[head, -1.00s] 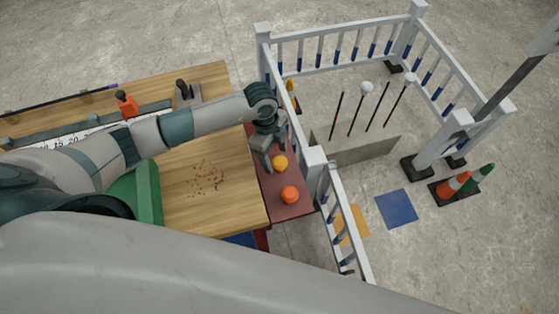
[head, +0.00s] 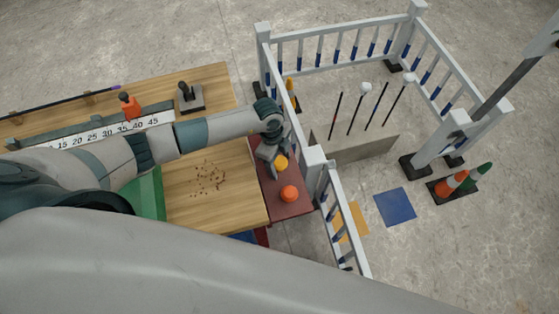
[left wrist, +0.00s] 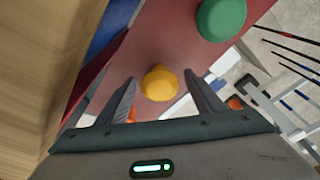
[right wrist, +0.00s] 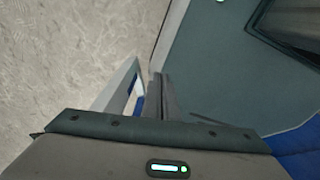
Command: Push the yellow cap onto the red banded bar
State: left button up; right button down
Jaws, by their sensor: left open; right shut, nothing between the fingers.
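The yellow cap (head: 282,162) sits on a dark red shelf (head: 300,209) at the table's right end. My left gripper (head: 274,165) is open and low over the shelf, right beside the cap. In the left wrist view the yellow cap (left wrist: 159,83) shows between the two spread fingers, not gripped. Several thin dark bars (head: 354,108) stand upright behind a low concrete wall; two bear white caps. My right gripper (right wrist: 160,90) is shut and empty in the right wrist view.
An orange cap (head: 289,194) sits nearer on the shelf, and a green cap (left wrist: 221,18) also stands on it. A white railing (head: 290,105) runs between the shelf and the bars.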

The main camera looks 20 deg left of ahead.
aim_at(281, 161)
dwell(0.4)
pick_arm(q)
jog(key=c, duration=1.1)
jog(key=shift+r+b, duration=0.45)
jog(key=shift+r, duration=0.35)
notch_tip(281, 161, up, 2)
jog(key=shift+r+b, duration=0.15)
jog(key=shift+b, duration=0.35)
jog(key=d+r+b, duration=0.3)
jog(key=d+r, duration=0.4)
jog(key=d, duration=0.4)
jog(key=shift+s+d+b, duration=0.3)
jog(key=shift+s, duration=0.15)
